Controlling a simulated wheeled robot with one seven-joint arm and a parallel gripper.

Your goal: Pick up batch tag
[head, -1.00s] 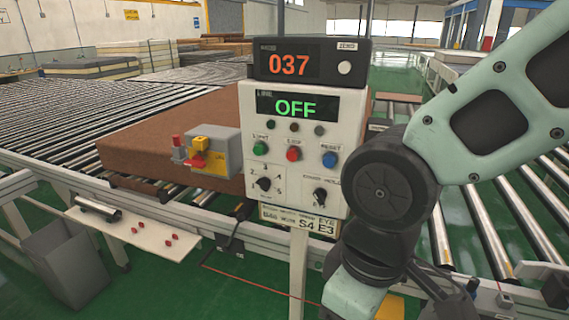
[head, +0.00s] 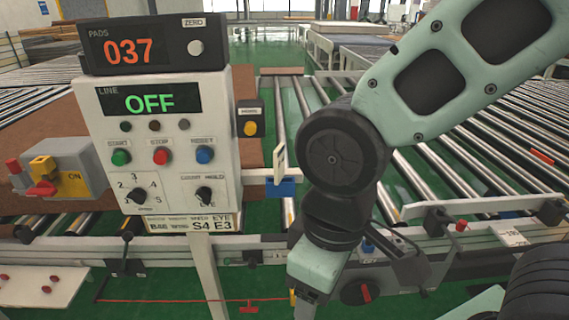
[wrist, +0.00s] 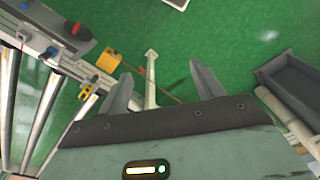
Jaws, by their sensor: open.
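No object is clearly readable as the batch tag. A small white label (head: 512,234) lies on the conveyor's side rail at the right of the head view, and a narrow pale card (head: 279,152) stands upright beside the control panel; I cannot tell whether either is the tag. My gripper (wrist: 164,82) is open and empty in the wrist view, its two grey fingers apart above the green floor. In the head view my arm hides part of the rail, and my fingers do not show.
The control panel (head: 165,150) reads OFF, with a 037 display (head: 128,50) on top. A roller conveyor (head: 470,150) runs behind. A grey box with a red and yellow switch (head: 62,172) is at left. The wrist view shows a dark bin (wrist: 292,88) and open floor.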

